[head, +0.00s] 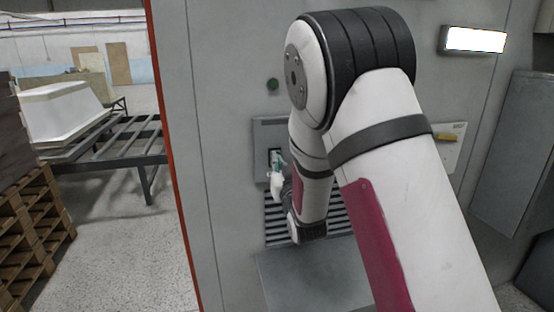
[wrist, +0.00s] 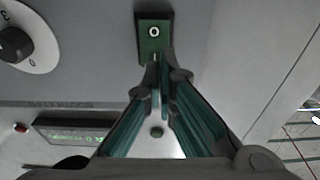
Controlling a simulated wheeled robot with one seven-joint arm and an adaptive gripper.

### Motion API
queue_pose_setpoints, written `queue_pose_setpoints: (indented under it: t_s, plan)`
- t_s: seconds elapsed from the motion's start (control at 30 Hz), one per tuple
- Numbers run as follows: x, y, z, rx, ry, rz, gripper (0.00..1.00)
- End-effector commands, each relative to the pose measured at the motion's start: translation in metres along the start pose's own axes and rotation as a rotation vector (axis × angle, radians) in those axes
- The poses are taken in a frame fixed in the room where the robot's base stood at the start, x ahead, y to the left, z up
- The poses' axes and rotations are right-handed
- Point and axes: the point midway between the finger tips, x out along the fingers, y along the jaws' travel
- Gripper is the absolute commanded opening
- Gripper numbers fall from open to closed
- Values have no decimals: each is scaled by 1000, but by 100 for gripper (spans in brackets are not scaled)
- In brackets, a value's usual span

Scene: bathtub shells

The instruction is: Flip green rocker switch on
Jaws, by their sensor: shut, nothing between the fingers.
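The green rocker switch (wrist: 154,40) sits in a dark frame on a grey panel. Its half with a white "O" shows in the wrist view; the other half is hidden behind my fingertips. I cannot tell which way the rocker is tilted. My gripper (wrist: 159,62) is shut and empty, with its tips right at the switch's lower edge in that view; whether they touch it is unclear. In the head view, the dark frame of the switch (head: 273,154) shows just left of my gripper (head: 281,162), and the rocker is mostly covered.
A dial with a black knob (wrist: 14,45) and a green display (wrist: 78,135) lie left in the wrist view. A green round button (head: 272,85) is above the panel (head: 265,130). Vent slats (head: 276,225) lie below.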

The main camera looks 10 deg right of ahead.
Motion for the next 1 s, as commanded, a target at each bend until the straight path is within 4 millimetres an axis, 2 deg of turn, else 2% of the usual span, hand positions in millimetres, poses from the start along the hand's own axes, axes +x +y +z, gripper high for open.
queue_pose_setpoints:
  t_s: [0.2,0.6,1.0]
  plan:
    - [13,0,0,0,0,0,0]
    - [15,0,-1,0,-7,0,0]
    - [27,0,-10,0,-191,0,0]
